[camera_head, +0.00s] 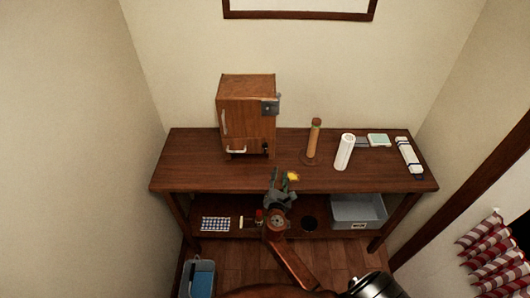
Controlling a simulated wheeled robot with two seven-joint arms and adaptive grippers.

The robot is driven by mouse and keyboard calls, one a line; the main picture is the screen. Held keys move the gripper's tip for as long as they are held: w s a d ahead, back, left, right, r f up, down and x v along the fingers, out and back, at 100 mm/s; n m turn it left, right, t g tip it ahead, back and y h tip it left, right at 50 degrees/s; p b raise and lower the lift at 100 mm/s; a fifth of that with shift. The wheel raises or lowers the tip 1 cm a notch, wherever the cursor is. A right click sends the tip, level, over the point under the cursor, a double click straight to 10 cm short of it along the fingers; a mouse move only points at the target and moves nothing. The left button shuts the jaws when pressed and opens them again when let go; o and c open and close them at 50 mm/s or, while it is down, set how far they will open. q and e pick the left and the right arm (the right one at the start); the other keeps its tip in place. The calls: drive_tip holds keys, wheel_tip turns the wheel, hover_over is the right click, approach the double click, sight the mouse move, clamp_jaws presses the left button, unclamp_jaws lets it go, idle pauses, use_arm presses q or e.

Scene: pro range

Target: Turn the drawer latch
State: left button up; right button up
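A small wooden cabinet (232,118) stands on the left half of the dark wooden table (195,160). It has an upright light handle on its upper door and a pale handle (237,150) low on its front, at the drawer. A small dark part (265,149), perhaps the drawer latch, sits right of that handle; its turn is too small to tell. A grey metal plate (271,106) is at the upper right corner. My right gripper (279,176) is over the table's front edge, in front of the cabinet and apart from it. Its finger opening is unclear. My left gripper is out of view.
A wooden cylinder (314,138), a white roll (344,152) and a white strip (408,156) stand or lie to the right. A grey bin (358,211) is on the lower shelf.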

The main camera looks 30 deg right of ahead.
sight(265, 151)
drive_tip(key=w+a+r+n+t, duration=0.2)
drive_tip(key=w+a+r+n, duration=0.2)
drive_tip(key=w+n, duration=0.15)
drive_tip(key=shift+n+y, duration=0.25)
drive_tip(key=shift+y, duration=0.15)
drive_tip(key=shift+x, duration=3.95)
drive_tip(key=shift+c, duration=0.7)
clamp_jaws()
